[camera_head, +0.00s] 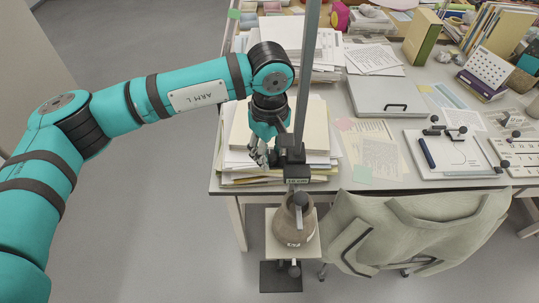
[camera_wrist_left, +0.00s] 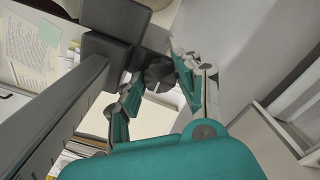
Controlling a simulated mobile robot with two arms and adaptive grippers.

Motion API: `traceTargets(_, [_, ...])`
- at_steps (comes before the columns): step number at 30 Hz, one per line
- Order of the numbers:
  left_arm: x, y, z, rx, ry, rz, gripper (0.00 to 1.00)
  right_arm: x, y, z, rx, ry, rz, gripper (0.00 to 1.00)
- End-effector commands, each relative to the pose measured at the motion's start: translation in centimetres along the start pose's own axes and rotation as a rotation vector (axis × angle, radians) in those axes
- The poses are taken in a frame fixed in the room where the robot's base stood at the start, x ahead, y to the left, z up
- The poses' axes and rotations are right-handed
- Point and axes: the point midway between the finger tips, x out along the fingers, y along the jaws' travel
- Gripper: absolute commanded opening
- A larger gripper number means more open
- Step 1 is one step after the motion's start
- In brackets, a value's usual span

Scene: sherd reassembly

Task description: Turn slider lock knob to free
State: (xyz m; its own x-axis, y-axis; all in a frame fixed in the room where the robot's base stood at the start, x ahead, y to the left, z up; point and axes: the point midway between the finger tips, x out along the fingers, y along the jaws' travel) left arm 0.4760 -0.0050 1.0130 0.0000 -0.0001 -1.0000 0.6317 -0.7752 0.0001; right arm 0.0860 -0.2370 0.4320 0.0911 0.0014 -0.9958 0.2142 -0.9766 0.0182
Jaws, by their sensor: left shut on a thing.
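The slider lock knob (camera_wrist_left: 159,76) is a dark ribbed disc with a short white mark, in the left wrist view. It projects from the black slider block (camera_wrist_left: 110,45), which sits on the upright grey post (camera_wrist_left: 52,118) with scale marks. My left gripper (camera_wrist_left: 156,80) has one finger on each side of the knob and is shut on it. In the head view my left gripper (camera_head: 262,153) is at the left side of the slider block (camera_head: 290,150); the knob cannot be made out there. My right gripper is in neither view.
Below the slider, a brown pot (camera_head: 293,222) stands on a small pale platform (camera_head: 309,250). Paper stacks (camera_head: 235,163) lie close behind my gripper on the desk. A draped chair (camera_head: 415,230) stands to the right. Floor at left is clear.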

Motion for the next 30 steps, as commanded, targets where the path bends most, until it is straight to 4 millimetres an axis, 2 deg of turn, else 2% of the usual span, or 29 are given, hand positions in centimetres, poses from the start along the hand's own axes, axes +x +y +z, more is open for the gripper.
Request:
traceTargets(7, [-0.1,0.0,0.0,-0.007,-0.001,0.001,0.02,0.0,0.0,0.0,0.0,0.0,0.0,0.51])
traceTargets(8, [-0.1,0.0,0.0,-0.007,-0.001,0.001,0.35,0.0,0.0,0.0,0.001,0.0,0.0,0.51])
traceTargets(13, [-0.1,0.0,0.0,-0.006,0.0,0.0,0.57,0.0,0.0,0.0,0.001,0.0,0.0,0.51])
traceTargets(23, [-0.4,0.0,0.0,-0.005,0.0,0.001,0.57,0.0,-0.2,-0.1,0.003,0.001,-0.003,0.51])
traceTargets(26, [-1.6,0.1,0.0,-0.005,0.002,0.003,0.57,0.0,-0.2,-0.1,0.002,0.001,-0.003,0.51])
traceTargets(30, [-4.3,0.1,-0.1,-0.006,0.002,0.005,0.57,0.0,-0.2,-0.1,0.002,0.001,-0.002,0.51])
